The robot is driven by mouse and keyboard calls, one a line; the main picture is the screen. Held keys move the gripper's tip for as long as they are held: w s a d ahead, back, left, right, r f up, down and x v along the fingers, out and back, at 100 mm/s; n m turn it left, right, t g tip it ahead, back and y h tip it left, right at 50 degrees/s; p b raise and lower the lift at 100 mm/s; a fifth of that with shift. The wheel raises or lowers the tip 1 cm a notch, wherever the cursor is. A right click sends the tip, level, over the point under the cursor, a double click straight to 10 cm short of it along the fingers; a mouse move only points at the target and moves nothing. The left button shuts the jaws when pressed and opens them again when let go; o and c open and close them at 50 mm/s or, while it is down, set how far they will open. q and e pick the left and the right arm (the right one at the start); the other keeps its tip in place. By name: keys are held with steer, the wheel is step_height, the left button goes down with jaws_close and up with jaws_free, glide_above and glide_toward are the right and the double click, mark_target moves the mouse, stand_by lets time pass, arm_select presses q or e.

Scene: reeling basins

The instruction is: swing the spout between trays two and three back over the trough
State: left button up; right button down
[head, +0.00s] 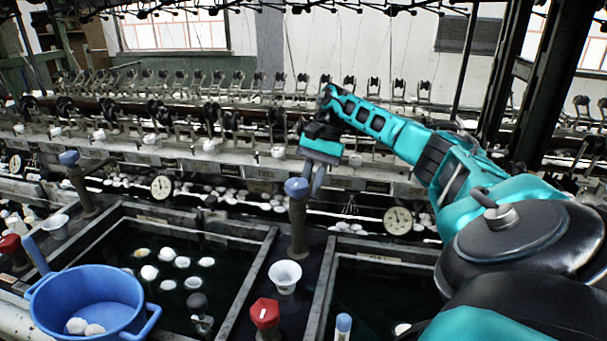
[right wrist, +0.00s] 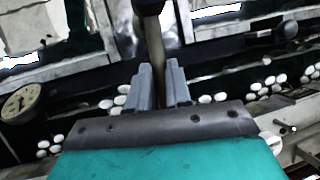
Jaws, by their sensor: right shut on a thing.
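The spout (head: 298,235) is a dark upright column with a blue cap, on the divider between two dark water trays. The left tray (head: 243,270) holds floating white cocoons; the right tray (head: 330,290) is partly hidden by my arm. The tray numbers cannot be read. My right gripper (head: 317,188) points down beside the blue cap. In the right wrist view, its fingers (right wrist: 158,92) are shut on a thin brownish rod of the spout (right wrist: 155,48). The trough (head: 235,202) runs dark behind the trays, with white cocoons along it. My left gripper is out of view.
A blue basin (head: 85,300) with white cocoons stands at the front left. A white funnel cup (head: 285,276) and a red knob (head: 265,313) stand on the divider. Another blue-capped column (head: 80,185) stands left. Round gauges (head: 161,187) line the trough.

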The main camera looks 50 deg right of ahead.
steer(key=shift+w+n, duration=0.25)
steer(key=shift+n, duration=0.05)
stand_by(0.4)
steer(key=c, duration=1.1)
jaws_free()
steer(key=shift+o, duration=0.2)
steer(key=p+v, duration=0.3)
steer(key=v, duration=1)
steer(key=shift+w+p, duration=0.15)
steer(key=shift+p, duration=0.25)
steer(key=shift+a+f, duration=0.1)
steer(key=shift+a, duration=0.05)
